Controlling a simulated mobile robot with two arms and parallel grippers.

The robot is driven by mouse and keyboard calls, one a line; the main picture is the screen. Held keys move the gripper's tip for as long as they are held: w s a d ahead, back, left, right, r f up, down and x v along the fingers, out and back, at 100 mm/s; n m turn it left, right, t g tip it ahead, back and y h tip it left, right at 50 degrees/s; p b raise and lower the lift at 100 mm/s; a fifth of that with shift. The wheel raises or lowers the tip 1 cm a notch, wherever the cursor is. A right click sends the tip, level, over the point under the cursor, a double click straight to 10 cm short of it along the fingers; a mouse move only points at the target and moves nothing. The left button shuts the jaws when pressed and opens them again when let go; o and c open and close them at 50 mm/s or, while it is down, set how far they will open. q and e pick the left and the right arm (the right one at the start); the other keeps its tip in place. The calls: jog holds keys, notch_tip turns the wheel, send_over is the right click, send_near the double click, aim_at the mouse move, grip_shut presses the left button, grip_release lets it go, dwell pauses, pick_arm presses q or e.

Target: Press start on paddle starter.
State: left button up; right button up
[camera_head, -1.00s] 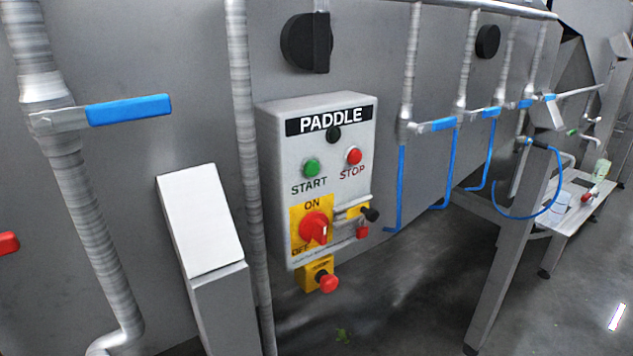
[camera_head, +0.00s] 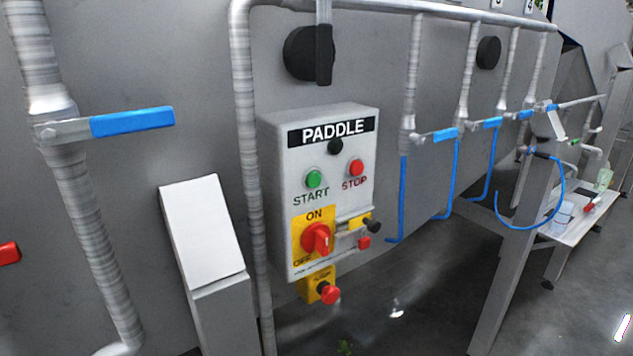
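The paddle starter (camera_head: 283,150) is a grey box on the tank wall, with a black label reading PADDLE. A green START button (camera_head: 314,179) sits on its left side and a red STOP button (camera_head: 356,168) on its right. Below START is a red rotary switch (camera_head: 316,239) on a yellow plate marked ON and OFF. A small dark round part (camera_head: 335,146) sits under the label. A padlock-like yellow and black part with a red piece hangs at the right edge. Neither of my grippers is in the view.
A red mushroom button on a yellow box (camera_head: 320,287) hangs below the starter. A vertical pipe (camera_head: 248,170) runs close to its left. A sloped-top grey post (camera_head: 203,230) stands in front left. Blue-handled valves (camera_head: 132,122) and a blue hose (camera_head: 560,190) are around. A side table (camera_head: 580,225) stands at right.

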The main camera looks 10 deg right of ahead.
grip_shut()
dwell(1.7)
